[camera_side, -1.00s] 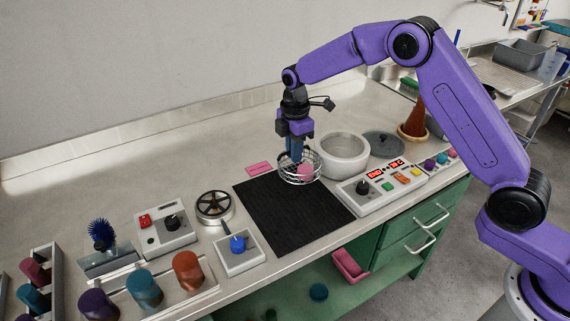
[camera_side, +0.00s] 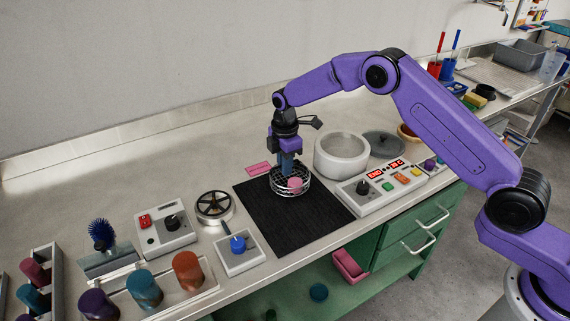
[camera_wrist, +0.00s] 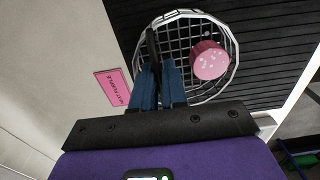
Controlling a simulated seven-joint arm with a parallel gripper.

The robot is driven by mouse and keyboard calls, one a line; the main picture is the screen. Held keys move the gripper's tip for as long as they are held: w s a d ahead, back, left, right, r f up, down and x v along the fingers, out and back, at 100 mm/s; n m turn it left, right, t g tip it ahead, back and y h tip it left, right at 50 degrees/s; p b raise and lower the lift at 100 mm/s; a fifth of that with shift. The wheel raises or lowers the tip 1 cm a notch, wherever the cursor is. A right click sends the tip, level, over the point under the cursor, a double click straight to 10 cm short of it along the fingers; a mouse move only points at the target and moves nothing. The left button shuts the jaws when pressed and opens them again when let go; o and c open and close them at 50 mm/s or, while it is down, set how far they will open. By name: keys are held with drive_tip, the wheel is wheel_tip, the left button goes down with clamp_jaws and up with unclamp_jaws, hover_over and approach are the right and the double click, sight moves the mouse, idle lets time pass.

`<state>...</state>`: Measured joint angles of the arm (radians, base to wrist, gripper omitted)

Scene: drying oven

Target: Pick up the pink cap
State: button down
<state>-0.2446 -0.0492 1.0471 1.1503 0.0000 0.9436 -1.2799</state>
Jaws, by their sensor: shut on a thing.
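The pink cap (camera_side: 295,183) lies inside a round wire basket (camera_side: 293,194). In the wrist view the cap (camera_wrist: 209,60) has pale spots and sits at the right side of the basket (camera_wrist: 232,45), near its rim. My gripper (camera_side: 286,170) points down at the basket's far left side. In the wrist view its blue fingers (camera_wrist: 160,85) are shut on a dark upright post, apparently the basket's handle (camera_wrist: 152,48). The fingers are apart from the cap. The basket is over the black ribbed mat (camera_side: 280,222); I cannot tell whether it touches it.
A white round pot (camera_side: 341,156) stands right of the basket, with a grey lid (camera_side: 384,144) behind. A control panel (camera_side: 384,186) with red displays is at the right. A pink card (camera_side: 258,168) lies left of the basket. The mat's front half is clear.

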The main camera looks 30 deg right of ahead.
drive_tip(key=shift+f, duration=0.1)
drive_tip(key=c, duration=1.2)
unclamp_jaws()
drive_tip(key=shift+o, duration=0.2)
drive_tip(key=shift+f, duration=0.1)
wheel_tip(320, 180, up, 17)
drive_tip(key=shift+a+r, duration=0.2)
drive_tip(key=shift+a, duration=0.05)
drive_tip(key=shift+s, duration=0.15)
